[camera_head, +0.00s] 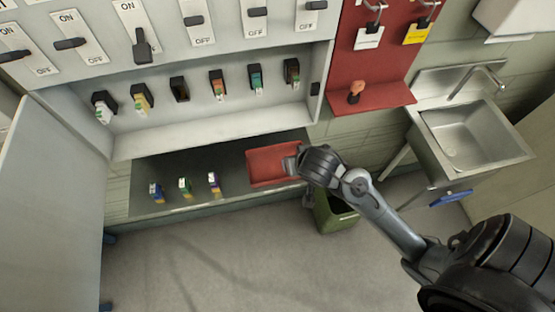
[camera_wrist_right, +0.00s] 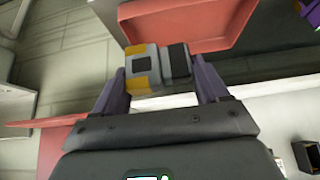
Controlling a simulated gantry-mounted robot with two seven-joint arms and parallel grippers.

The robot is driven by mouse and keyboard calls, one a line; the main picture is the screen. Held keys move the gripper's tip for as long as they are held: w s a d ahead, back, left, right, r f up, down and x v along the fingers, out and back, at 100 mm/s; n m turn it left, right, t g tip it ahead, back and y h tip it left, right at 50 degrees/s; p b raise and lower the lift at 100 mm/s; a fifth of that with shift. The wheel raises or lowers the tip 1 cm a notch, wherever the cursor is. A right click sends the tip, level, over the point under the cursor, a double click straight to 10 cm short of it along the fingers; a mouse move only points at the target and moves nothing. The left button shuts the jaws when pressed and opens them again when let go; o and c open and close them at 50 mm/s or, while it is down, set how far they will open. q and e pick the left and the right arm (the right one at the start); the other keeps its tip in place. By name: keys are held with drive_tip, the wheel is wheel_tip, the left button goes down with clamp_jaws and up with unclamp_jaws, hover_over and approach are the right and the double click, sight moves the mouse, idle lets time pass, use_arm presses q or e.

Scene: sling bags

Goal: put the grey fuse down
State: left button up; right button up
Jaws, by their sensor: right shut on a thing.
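My right gripper (camera_head: 291,163) is at the right end of the red tray (camera_head: 262,178) in the head view. In the right wrist view it is shut on the grey fuse (camera_wrist_right: 178,62), a grey block with yellow-orange parts and a dark band, held between the purple fingers. The red tray (camera_wrist_right: 180,22) shows just beyond the fuse there, and its visible floor looks empty. I cannot tell whether the fuse touches the tray. In the head view the fuse is mostly hidden by my gripper. My left gripper is not in view.
Three small fuses stand on the dark shelf (camera_head: 170,172) left of the tray. Above is a row of fuse holders; one holder (camera_head: 180,90) looks empty. A green bin (camera_head: 335,213) stands below, and a sink (camera_head: 465,135) is at right. An open cabinet door (camera_head: 55,190) borders the left.

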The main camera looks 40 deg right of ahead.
drive_tip(key=w+f, duration=0.1)
drive_tip(key=w, duration=0.1)
drive_tip(key=w+f+b, duration=0.1)
drive_tip(key=w+f, duration=0.1)
drive_tip(key=w, duration=0.1)
drive_tip(key=w+f, duration=0.2)
drive_tip(key=w, duration=0.1)
drive_tip(key=shift+w+a, duration=0.2)
drive_tip(key=shift+a, duration=0.1)
wheel_tip(320, 180, down, 4)
drive_tip(key=shift+r+b, duration=0.25)
drive_tip(key=shift+b, duration=0.6)
drive_tip(key=shift+f, duration=0.25)
drive_tip(key=shift+f, duration=0.2)
drive_tip(key=o, duration=1.1)
drive_tip(key=shift+r, duration=0.15)
